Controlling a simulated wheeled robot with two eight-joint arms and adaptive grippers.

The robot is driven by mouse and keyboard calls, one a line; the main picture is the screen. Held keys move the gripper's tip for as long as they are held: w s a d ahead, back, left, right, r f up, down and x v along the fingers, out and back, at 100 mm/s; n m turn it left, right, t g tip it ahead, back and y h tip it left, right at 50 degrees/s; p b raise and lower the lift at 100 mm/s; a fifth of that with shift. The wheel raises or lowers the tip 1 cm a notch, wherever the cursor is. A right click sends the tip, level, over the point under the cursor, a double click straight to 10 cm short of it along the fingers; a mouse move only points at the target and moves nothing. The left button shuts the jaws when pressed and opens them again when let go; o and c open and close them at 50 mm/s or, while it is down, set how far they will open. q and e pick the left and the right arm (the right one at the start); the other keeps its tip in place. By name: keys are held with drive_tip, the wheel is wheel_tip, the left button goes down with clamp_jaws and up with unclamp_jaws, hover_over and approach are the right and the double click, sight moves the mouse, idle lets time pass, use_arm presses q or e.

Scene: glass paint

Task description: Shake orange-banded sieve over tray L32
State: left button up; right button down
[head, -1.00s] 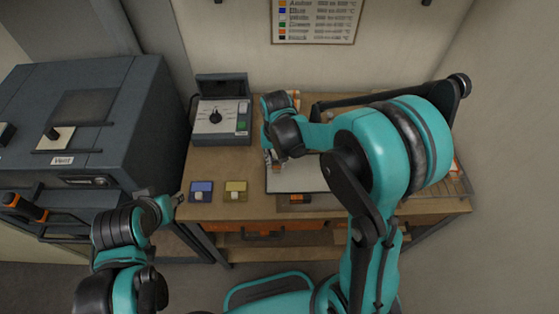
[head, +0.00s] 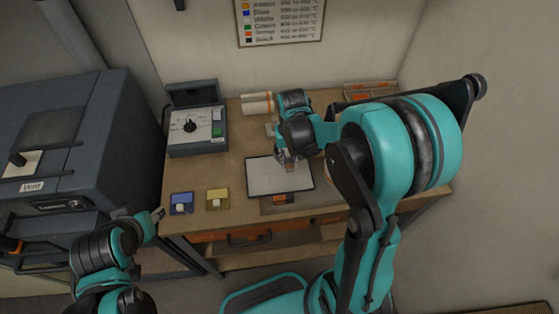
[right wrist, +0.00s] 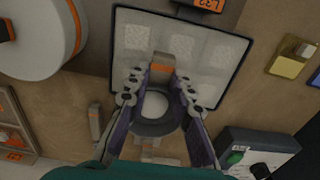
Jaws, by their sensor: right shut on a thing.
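My right gripper (head: 284,158) is over the far right part of the white, dark-rimmed tray (head: 262,180). In the right wrist view the right gripper (right wrist: 160,76) is shut on the grey and orange piece of the sieve (right wrist: 162,67). The sieve's dark ring, with a pale disc inside, shows between the fingers, partly hidden by them. The tray (right wrist: 207,86) lies below with pale square patches on it. An orange tag (head: 283,199) sits at the tray's front edge; its digits are partly cut off in the wrist view. My left gripper (head: 157,214) is left of the table, small, its fingers unclear.
A blue block (head: 181,203) and a yellow block (head: 217,198) lie left of the tray. A control box (head: 197,130) stands behind them. Pale rolls (head: 257,103) lie at the back. A grey kiln-like cabinet (head: 60,140) stands at the left. A large white drum (right wrist: 38,38) is near the gripper.

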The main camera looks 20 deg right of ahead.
drive_tip(key=shift+s+d, duration=0.2)
drive_tip(key=shift+d, duration=0.65)
drive_tip(key=shift+s+d, duration=0.2)
drive_tip(key=shift+d, duration=0.7)
drive_tip(key=shift+s+d, duration=0.2)
drive_tip(key=shift+d, duration=0.65)
drive_tip(key=shift+r, duration=0.1)
wheel_tip(320, 180, up, 5)
drive_tip(key=p, duration=0.3)
drive_tip(key=shift+w, duration=0.1)
